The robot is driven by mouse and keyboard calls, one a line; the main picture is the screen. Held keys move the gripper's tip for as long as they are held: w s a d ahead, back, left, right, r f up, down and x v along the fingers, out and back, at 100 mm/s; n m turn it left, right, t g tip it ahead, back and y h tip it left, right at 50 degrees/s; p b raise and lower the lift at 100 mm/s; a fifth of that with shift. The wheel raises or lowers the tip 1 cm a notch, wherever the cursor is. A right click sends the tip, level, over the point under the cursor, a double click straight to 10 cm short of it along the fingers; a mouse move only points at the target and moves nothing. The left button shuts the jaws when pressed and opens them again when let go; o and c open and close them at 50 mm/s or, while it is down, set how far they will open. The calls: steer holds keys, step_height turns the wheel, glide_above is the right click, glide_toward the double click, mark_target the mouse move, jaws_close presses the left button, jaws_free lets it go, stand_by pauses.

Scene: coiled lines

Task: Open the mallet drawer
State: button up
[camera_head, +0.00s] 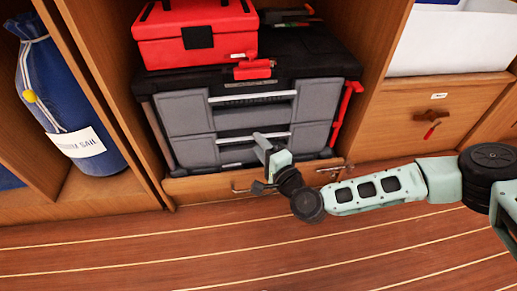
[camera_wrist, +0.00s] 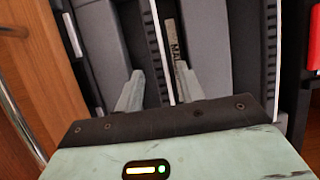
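The black and grey toolbox (camera_head: 185,112) stands in the cabinet bay with grey drawer fronts stacked in it. A pale handle strip (camera_head: 272,136) crosses the lower grey front (camera_head: 230,150). In the wrist view, turned sideways, a label (camera_wrist: 181,72) starting with "MAL" lies next to the middle pale strip (camera_wrist: 158,45); the rest is unreadable. My gripper (camera_head: 260,150) is in front of the lower front. In the wrist view its two fingers (camera_wrist: 160,88) are apart, one on each side of the middle strip. I cannot tell whether they touch it. The drawers look shut.
A red case (camera_head: 192,50) sits on the toolbox, with a red latch (camera_head: 254,70) below it. A wooden ledge (camera_head: 200,188) with metal handles runs beneath. A blue sail bag (camera_head: 65,105) stands left. The floor (camera_head: 150,250) in front is clear.

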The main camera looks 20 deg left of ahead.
steer(key=shift+w+a, duration=0.35)
steer(key=shift+a, duration=0.15)
jaws_close()
steer(key=shift+s, duration=0.1)
